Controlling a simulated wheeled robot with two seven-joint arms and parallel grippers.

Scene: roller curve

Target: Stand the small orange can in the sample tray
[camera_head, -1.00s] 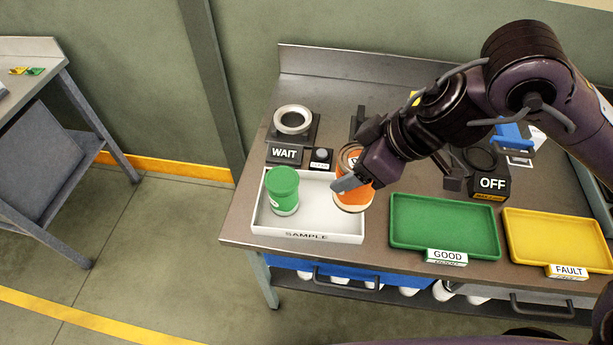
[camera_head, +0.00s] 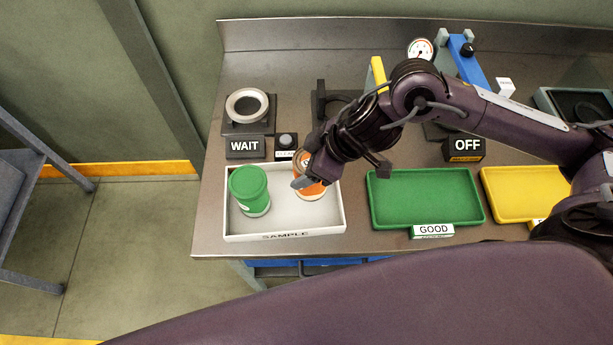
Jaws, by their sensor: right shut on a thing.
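The small orange can (camera_head: 313,191) is upright, over or in the right part of the white sample tray (camera_head: 335,226); I cannot tell whether its base touches the tray floor. My right gripper (camera_head: 304,180) is shut on the can from its upper right and hides part of its side. A green can (camera_head: 249,189) stands upright in the left part of the same tray, apart from the orange can. My left gripper is not in view.
The green GOOD tray (camera_head: 424,199) and the yellow FAULT tray (camera_head: 520,192) lie to the right, both empty where visible. A WAIT sign (camera_head: 245,147), a ring stand (camera_head: 247,106) and a small button box (camera_head: 286,143) stand behind the sample tray. An OFF sign (camera_head: 465,146) is behind the GOOD tray.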

